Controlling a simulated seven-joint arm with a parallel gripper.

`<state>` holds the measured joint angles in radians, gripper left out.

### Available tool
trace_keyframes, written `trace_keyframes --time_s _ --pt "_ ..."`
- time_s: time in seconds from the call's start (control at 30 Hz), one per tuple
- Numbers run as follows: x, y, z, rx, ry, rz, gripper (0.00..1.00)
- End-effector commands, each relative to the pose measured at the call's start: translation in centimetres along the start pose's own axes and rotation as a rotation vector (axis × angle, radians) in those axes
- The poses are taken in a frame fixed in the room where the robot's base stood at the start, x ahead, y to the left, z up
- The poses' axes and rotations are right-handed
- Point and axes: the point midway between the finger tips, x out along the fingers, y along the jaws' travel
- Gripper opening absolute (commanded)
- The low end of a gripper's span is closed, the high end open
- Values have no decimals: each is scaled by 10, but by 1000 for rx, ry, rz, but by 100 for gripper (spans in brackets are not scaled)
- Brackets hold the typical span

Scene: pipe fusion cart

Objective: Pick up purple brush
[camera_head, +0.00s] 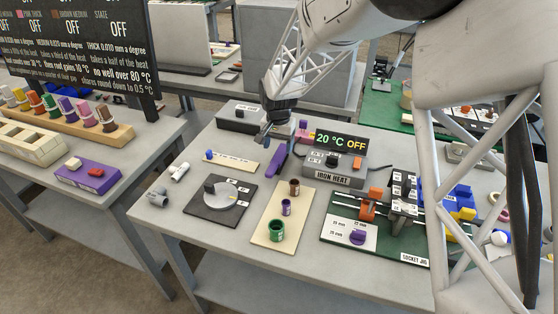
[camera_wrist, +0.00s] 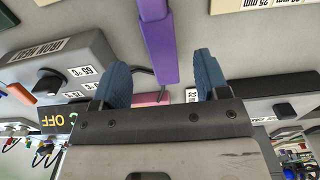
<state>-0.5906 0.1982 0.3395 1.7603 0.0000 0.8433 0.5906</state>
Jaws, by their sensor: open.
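The purple brush (camera_head: 277,158) lies on the grey cart top, between the cream strip and the iron heater. In the wrist view its long purple handle (camera_wrist: 158,40) runs from the top edge down toward the gap between my fingers. My gripper (camera_head: 267,136) is just above and behind the brush, pointing down. Its two blue fingers (camera_wrist: 162,76) are apart and empty, with the handle's end lined up between them. I cannot tell how high the fingertips are above the handle. A pink piece (camera_wrist: 150,98) shows partly behind the gripper's body.
The iron heater (camera_head: 333,175) reading "20 °C OFF" stands close to the right. A dark grey box (camera_head: 240,117) is behind left. A dial plate (camera_head: 219,201) and a cream board (camera_head: 273,233) with coloured cups are in front. The socket jig (camera_head: 375,242) is at right.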

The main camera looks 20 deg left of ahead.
Motion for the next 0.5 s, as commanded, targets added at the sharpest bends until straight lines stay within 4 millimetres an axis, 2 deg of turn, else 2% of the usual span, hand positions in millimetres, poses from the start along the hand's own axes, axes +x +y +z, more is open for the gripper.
trace_keyframes --time_s 0.1,0.5 --pt "7 0 0 0 0 0 68" --pt "10 0 0 0 -1 1 68"
